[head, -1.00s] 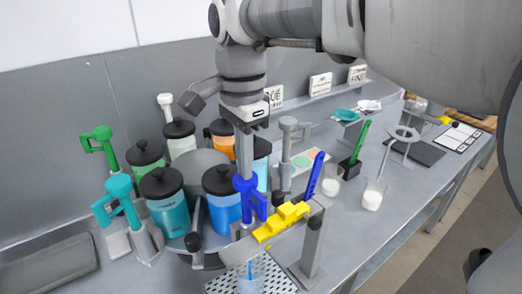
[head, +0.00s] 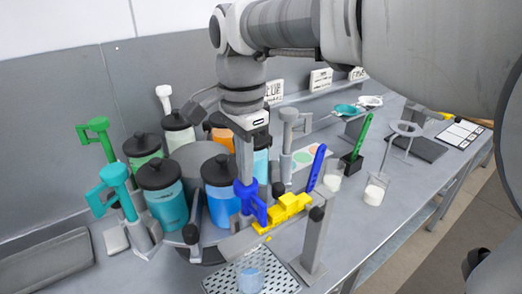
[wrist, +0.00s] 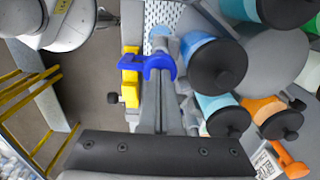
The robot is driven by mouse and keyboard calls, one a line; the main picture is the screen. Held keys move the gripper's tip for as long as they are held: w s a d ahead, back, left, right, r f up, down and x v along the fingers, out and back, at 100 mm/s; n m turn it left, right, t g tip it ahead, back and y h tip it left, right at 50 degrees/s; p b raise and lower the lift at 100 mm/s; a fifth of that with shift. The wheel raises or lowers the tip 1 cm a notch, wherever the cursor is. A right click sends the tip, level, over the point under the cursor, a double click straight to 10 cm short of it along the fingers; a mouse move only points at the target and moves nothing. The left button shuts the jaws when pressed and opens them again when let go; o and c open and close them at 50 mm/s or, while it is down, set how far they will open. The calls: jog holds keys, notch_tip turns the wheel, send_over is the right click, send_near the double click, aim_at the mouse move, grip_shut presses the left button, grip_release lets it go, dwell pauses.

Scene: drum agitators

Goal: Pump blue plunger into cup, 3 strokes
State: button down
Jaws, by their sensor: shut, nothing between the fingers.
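The blue plunger (head: 249,201) stands upright in front of the blue jar (head: 221,190). In the wrist view its blue head (wrist: 158,64) shows at the fingertips. My gripper (head: 245,180) points straight down, shut and empty, with its tips at the top of the plunger. They appear to touch, but the exact contact is hard to see. The clear cup (head: 250,274) stands on the perforated tray below and in front of the plunger, with pale blue in it. The cup is partly visible in the wrist view (wrist: 160,33), beyond the plunger.
A yellow stepped piece (head: 284,212) on a grey post stands close right of the plunger. Teal (head: 166,205) and other jars crowd the left and back. A teal pump handle (head: 112,182) and green one (head: 97,133) stand left. White-filled glasses (head: 374,193) stand right.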

jog(key=shift+r+p, duration=2.85)
jog(key=shift+r, duration=0.25)
jog(key=shift+f, duration=0.15)
jog(key=shift+f+b, duration=2.25)
jog(key=shift+f, duration=0.85)
jog(key=shift+r, duration=0.2)
jog(key=shift+r+p, duration=2.8)
jog(key=shift+r, duration=0.2)
jog(key=shift+r, duration=0.1)
